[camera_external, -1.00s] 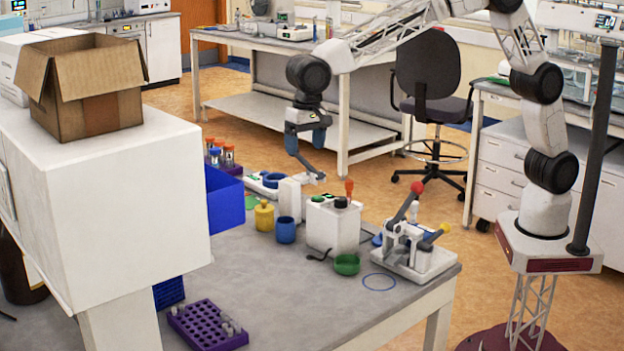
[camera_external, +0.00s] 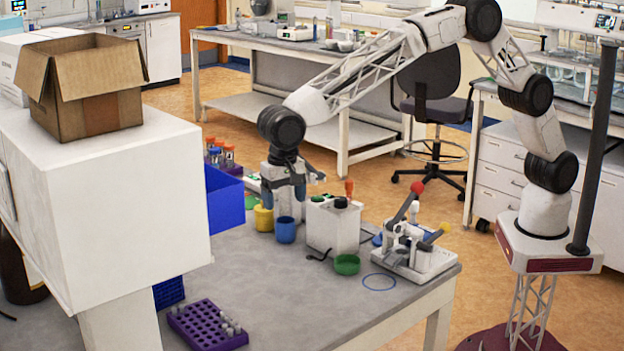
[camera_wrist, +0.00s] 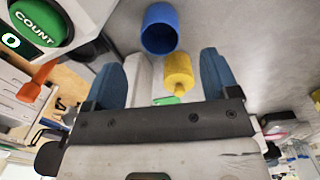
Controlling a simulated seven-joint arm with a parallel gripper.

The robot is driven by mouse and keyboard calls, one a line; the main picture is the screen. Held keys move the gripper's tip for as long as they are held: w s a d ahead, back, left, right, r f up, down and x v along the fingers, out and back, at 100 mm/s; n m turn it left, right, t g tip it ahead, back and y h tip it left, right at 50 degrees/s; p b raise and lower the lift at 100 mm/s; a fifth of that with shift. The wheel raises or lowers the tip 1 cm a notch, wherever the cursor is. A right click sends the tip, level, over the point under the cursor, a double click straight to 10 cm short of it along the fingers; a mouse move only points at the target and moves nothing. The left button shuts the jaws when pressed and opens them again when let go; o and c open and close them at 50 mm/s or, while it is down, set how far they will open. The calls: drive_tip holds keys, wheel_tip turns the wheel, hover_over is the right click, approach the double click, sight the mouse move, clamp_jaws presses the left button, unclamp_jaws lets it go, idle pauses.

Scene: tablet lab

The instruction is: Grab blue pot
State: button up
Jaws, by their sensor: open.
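The blue pot (camera_external: 286,230) stands on the grey bench, left of the white box with a black knob. In the wrist view the blue pot (camera_wrist: 159,28) shows its open mouth, beyond and between the fingertips. My gripper (camera_external: 285,190) is open and empty, pointing down above and behind the pot. In the wrist view my gripper (camera_wrist: 160,75) has its two blue fingers spread, with a yellow pot (camera_wrist: 178,72) seen between them. The yellow pot (camera_external: 263,218) stands left of the blue pot, partly hidden by my gripper in the external view.
The white counting device (camera_external: 332,225) stands close right of the blue pot. A green dish (camera_external: 347,264) and a white press with red and yellow knobs (camera_external: 415,250) are further right. A blue bin (camera_external: 225,200) is at left. The bench front is clear beyond a purple rack (camera_external: 207,325).

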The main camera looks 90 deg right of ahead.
sight(285, 225)
drive_tip(key=shift+f, duration=0.1)
drive_tip(key=shift+f, duration=1.2)
drive_tip(key=shift+f, duration=0.15)
drive_tip(key=shift+f, duration=2.45)
drive_tip(key=shift+c, duration=0.5)
drive_tip(key=c, duration=0.9)
drive_tip(key=shift+r, duration=0.15)
